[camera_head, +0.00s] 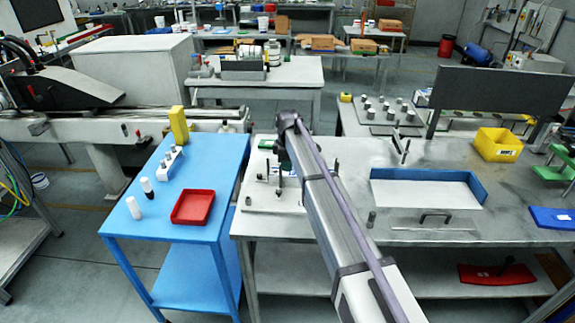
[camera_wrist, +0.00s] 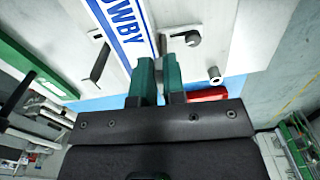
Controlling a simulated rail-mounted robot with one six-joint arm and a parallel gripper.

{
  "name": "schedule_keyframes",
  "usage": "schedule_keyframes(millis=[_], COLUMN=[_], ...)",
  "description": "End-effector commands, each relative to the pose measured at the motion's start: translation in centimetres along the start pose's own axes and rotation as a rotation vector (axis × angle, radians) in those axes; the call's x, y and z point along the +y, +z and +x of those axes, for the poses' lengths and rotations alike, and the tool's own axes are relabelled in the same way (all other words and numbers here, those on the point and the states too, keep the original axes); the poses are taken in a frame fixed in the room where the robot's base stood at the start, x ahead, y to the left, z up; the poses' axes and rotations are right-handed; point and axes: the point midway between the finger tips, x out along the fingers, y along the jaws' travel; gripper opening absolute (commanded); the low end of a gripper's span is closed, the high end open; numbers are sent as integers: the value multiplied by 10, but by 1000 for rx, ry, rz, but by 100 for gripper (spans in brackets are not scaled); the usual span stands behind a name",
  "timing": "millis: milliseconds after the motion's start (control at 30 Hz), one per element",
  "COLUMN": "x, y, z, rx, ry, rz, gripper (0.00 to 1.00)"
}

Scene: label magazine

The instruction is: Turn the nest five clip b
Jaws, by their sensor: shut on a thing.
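In the wrist view, my gripper (camera_wrist: 159,68) points at a pale plate (camera_wrist: 215,25) with its two green fingers close together. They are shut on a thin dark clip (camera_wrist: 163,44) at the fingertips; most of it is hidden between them. A white label with blue "OWBY" lettering (camera_wrist: 124,25) lies beside it on the left. Another dark clip (camera_wrist: 100,62) stands left of the label. A grey turning piece with a round end (camera_wrist: 192,38) sits just right of the fingertips. In the head view, my arm hides most of my gripper and part of the plate (camera_head: 262,204).
A blue cart (camera_head: 138,237) stands left of the bench, with a red tray (camera_head: 193,207), white bottles and a yellow block (camera_head: 178,125). Right of my arm are a blue-walled tray (camera_head: 425,192) and a yellow bin (camera_head: 497,145). Small upright posts stand on the plate near my gripper.

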Motion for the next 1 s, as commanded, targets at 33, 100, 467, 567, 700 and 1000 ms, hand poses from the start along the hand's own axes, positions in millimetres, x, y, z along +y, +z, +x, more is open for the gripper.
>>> schedule_keyframes(millis=[33, 100, 467, 567, 700, 1000], x=[0, 0, -4, -6, -9, -15], y=[0, 0, 0, 0, -1, -5], z=[0, 0, 0, 0, 0, 0], rx=[0, 0, 0, 0, 0, 0], ry=[0, 0, 0, 0, 0, 0], rz=[1, 6, 141, 217, 341, 627], gripper=[0, 0, 0, 0, 0, 0])
